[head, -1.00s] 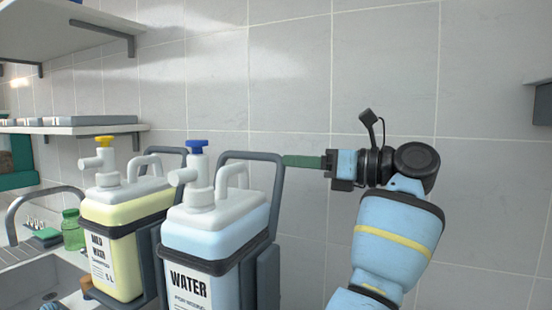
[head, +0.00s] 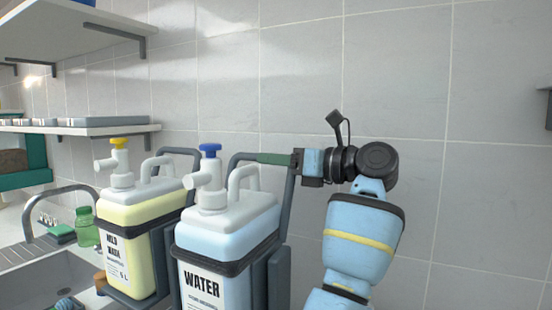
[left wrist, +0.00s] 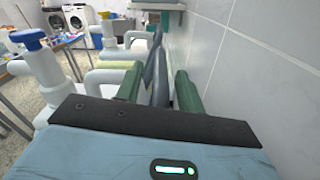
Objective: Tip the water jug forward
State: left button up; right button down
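The water jug (head: 225,245) is pale blue with a white top, a blue-capped pump and a "WATER" label. It stands upright in a dark tipping frame (head: 281,205) with a tall loop at its back. My left gripper (head: 272,158) is at the top of that loop, with a green finger along its upper bar. In the left wrist view my two green fingers (left wrist: 157,88) are apart, with the dark frame bar (left wrist: 155,72) between them and gaps visible beside it. The jug's blue pump cap (left wrist: 27,38) is at the left there. My right gripper is not in view.
A yellow jug (head: 140,225) with a yellow cap stands in a similar frame to the left. A sink (head: 60,275) with a tap and a green bottle (head: 86,228) lie beyond it. Shelves (head: 75,128) are on the tiled wall, which is close behind the frames.

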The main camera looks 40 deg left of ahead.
pick_arm(q)
jog(key=shift+s, duration=0.1)
grip_shut()
dwell(0.3)
jog(key=shift+a, duration=0.15)
